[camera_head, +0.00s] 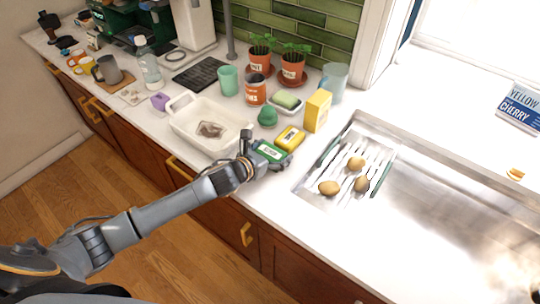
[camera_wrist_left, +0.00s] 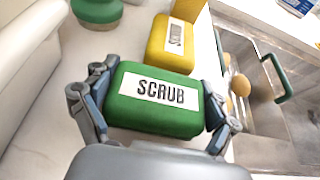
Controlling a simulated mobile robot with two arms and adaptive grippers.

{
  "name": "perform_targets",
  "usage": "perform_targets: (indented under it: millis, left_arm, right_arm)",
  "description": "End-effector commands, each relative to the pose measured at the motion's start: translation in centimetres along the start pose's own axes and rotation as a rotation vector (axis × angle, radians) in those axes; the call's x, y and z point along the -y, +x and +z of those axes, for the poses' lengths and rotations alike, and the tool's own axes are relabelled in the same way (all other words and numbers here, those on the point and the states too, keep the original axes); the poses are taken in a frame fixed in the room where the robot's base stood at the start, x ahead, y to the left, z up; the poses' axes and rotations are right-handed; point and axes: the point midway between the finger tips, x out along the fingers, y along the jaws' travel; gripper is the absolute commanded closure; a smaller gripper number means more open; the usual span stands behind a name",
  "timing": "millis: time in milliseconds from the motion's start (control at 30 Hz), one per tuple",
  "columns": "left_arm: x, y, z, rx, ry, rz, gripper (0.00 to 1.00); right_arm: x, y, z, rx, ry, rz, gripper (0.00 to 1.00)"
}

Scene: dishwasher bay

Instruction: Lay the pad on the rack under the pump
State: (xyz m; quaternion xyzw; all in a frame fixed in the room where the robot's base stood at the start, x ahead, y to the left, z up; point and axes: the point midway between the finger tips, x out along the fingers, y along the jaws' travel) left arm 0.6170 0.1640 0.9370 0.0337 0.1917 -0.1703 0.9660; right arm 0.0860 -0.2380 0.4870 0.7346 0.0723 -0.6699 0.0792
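The green pad (camera_head: 270,152) bears a white SCRUB label in the left wrist view (camera_wrist_left: 155,100). It is at the counter's front, left of the sink; whether it touches the counter is unclear. My left gripper (camera_head: 256,158) has one finger against each short side of the pad, as the left wrist view (camera_wrist_left: 158,95) shows. A black slatted rack (camera_head: 201,74) lies flat at the back, beside a white upright appliance. I cannot make out for certain which thing is the pump. My right gripper is out of view.
A yellow block (camera_head: 290,138) lies just beyond the pad, with a yellow box (camera_head: 317,110) behind it. A white basin (camera_head: 186,126) stands left of my gripper. The sink (camera_head: 440,215) at right has a slatted insert with potatoes. An orange jar (camera_head: 255,90) and teal cup (camera_head: 228,80) stand behind.

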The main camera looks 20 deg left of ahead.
Motion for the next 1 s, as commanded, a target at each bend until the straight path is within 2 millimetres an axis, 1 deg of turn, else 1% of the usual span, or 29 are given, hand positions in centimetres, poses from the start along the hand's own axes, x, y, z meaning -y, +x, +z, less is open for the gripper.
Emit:
perform_targets:
  millis: [133, 167, 433, 567, 667, 767, 867, 1000]
  left_arm:
    - [0.0, 0.0, 0.0, -0.001, 0.000, 0.000, 0.43]
    - [0.0, 0.0, 0.0, -0.001, 0.000, 0.000, 0.48]
    - [0.0, -0.1, 0.3, 0.000, 0.001, 0.000, 0.48]
    - [-0.1, -0.5, 1.2, 0.003, 0.004, 0.001, 0.48]
    - [-0.1, -1.0, 2.7, 0.005, 0.005, 0.001, 0.48]
    - [0.1, -2.8, 3.6, 0.001, 0.004, -0.001, 0.48]
    - [0.3, -5.0, 4.8, 0.003, 0.005, -0.001, 0.48]
    - [0.7, -8.6, 6.6, 0.001, 0.007, -0.001, 0.48]
  right_arm:
    - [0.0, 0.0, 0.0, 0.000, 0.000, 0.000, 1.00]
    - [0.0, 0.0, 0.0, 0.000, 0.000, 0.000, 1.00]
    - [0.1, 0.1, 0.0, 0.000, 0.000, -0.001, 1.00]
    - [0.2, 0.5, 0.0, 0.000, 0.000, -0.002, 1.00]
    - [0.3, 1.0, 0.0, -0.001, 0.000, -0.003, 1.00]
    - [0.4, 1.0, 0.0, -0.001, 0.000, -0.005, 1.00]
    - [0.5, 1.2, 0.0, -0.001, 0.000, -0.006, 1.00]
    - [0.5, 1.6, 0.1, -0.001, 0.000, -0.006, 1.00]
